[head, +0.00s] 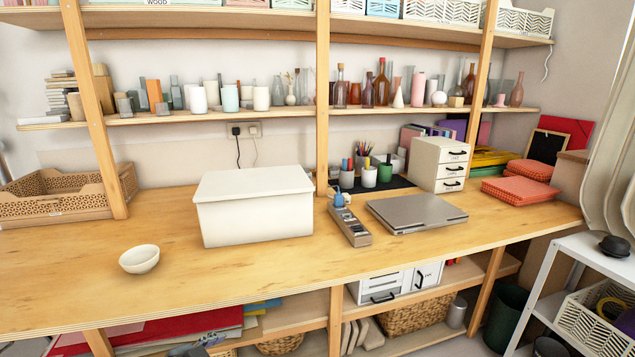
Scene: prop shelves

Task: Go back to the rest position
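Neither of my grippers can be clearly made out in the head view. A small dark grey shape shows at the bottom edge, left of the middle, and I cannot tell what it is. The wooden workbench (330,268) spans the view. A white lidded box (254,208) stands on it near the middle. A small cream bowl (139,259) sits upright and apart from it at the front left. A closed grey laptop (416,211) lies to the right, beside a narrow grey organizer (349,224).
A perforated wooden crate (55,197) stands at the back left. A small white drawer unit (439,164) and red folded stacks (520,189) are at the back right. Shelves with vases run above. A white metal shelf (548,290) stands at lower right. The bench's front left is mostly clear.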

